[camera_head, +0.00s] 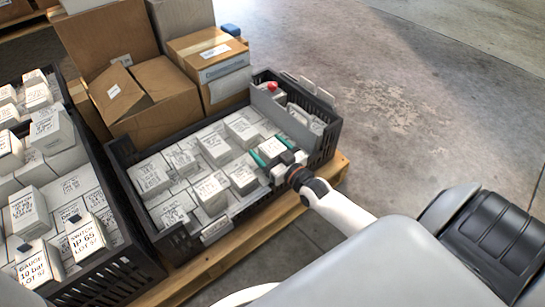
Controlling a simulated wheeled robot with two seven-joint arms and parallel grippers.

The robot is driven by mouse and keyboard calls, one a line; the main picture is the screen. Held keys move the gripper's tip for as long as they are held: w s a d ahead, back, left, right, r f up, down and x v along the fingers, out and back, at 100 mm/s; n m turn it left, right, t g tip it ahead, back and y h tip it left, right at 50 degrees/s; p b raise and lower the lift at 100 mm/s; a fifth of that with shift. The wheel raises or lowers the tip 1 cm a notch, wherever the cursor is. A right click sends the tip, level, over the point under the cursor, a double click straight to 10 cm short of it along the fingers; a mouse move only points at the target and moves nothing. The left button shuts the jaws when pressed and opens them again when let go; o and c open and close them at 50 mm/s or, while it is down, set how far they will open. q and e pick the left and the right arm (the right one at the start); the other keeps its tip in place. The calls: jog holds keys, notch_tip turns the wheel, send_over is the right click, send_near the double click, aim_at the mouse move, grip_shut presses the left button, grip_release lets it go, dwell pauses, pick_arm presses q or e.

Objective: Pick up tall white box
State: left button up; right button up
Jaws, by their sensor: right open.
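Several white boxes with printed labels stand in the black crate (176,246) in the middle. Some rise above the others, such as one box (211,193) near the crate's front and one (243,130) further back. I cannot tell which one is the tall white box of the task. My right gripper (271,151) reaches into the crate's right part. Its green-tipped fingers are open, one on each side of a white box (270,147). I cannot tell if they touch it. My left gripper is not in view.
A second black crate (118,268) at left holds more labelled white boxes. Brown cartons (150,100) stand behind the middle crate. A grey divider and a red-topped item (272,87) sit at its back right. The wooden pallet (335,165) edges bare concrete floor (400,110) at right.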

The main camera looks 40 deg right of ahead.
jog(key=shift+c, duration=0.3)
jog(key=c, duration=1.2)
jog(key=shift+c, duration=0.4)
jog(key=shift+r, duration=0.2)
